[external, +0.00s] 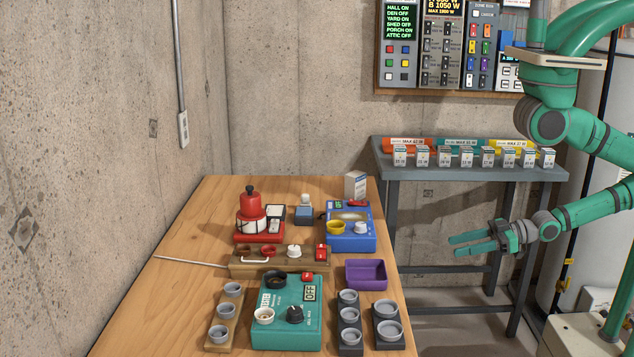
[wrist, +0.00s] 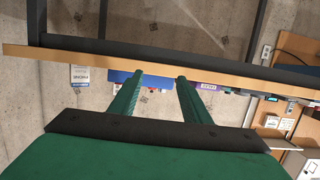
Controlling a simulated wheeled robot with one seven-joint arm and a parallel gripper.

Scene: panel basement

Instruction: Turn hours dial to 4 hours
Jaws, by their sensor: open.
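A teal box (external: 283,335) stands at the front of the wooden table, with a black knob (external: 295,314), a cream cup-like part, a dark round part, a red switch and a small display reading OFF. A blue device (external: 350,241) with a yellow knob (external: 336,227) and a white knob (external: 361,227) stands further back. No hours label is legible, so I cannot tell which knob is the hours dial. My gripper (external: 452,245) is open and empty, right of the table and apart from it. Its fingers (wrist: 161,76) point toward the table edge in the wrist view.
The wooden table (external: 185,238) also holds a red device (external: 255,226), a wooden switch board (external: 280,262), a purple tray (external: 366,284) and several grey cups. A grey bench (external: 470,171) with small labelled boxes stands behind my gripper. A wall panel hangs above it.

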